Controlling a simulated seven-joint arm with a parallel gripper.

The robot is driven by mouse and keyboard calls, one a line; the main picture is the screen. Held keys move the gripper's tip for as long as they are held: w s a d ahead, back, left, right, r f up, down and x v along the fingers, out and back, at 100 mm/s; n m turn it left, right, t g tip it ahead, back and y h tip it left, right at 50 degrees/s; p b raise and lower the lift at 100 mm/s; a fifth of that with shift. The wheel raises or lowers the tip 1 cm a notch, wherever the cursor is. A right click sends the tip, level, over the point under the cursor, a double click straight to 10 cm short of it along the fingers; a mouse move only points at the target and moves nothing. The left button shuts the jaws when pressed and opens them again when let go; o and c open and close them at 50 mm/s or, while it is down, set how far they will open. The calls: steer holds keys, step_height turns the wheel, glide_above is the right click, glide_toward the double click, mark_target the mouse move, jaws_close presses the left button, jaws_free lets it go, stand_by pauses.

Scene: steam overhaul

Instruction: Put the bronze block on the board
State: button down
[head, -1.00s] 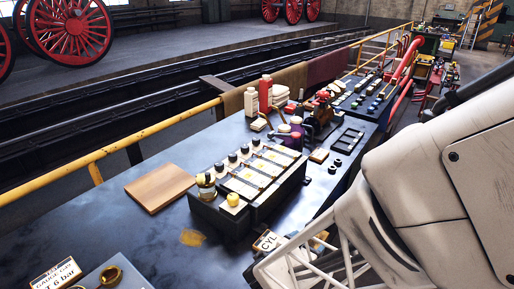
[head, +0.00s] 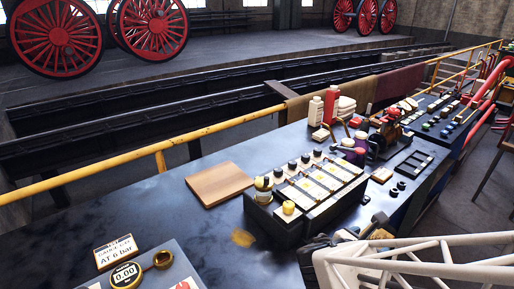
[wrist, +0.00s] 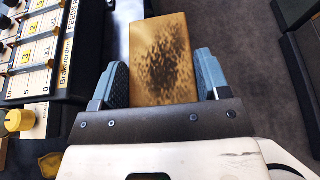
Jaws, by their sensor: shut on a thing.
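The bronze block (wrist: 160,35) is a brown-gold slab with dark speckles on its face. In the wrist view it sits between the two blue-grey fingers of my gripper (wrist: 160,64), which is shut on it. The board (head: 220,184) is a plain light-brown wooden square lying flat on the dark bench in the head view. It is empty on top. My gripper is at the lower right in the head view, beside the near end of the valve box and well right of the board. I cannot clearly make out the block there.
The box with labelled feeders (head: 308,198) stands between my arm and the board; its yellow knob (wrist: 18,121) shows in the wrist view. A gauge and sign (head: 115,252) stand at front left. A yellow rail (head: 120,164) runs behind.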

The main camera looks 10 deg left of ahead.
step_height(320, 180, up, 4)
steer(key=shift+f, duration=0.15)
steer(key=w+a+r+n+t+y, duration=0.1)
steer(key=w+a+n+t+y, duration=0.15)
steer(key=w+a, duration=1.25)
steer(key=w+a+r+n+t+y, duration=0.15)
steer(key=w+a+n+y, duration=0.25)
steer(key=w+a, duration=1.15)
steer(key=w+a+f+n+y, duration=0.1)
steer(key=w+a+f+y, duration=0.1)
steer(key=w+a, duration=0.35)
steer(key=w+a+f+n+y, duration=0.1)
steer(key=w+a+n, duration=0.1)
steer(key=a, duration=0.7)
steer(key=shift+m, duration=0.25)
steer(key=shift+s+f, duration=0.15)
steer(key=shift+f, duration=2.15)
steer(key=shift+f, duration=3.1)
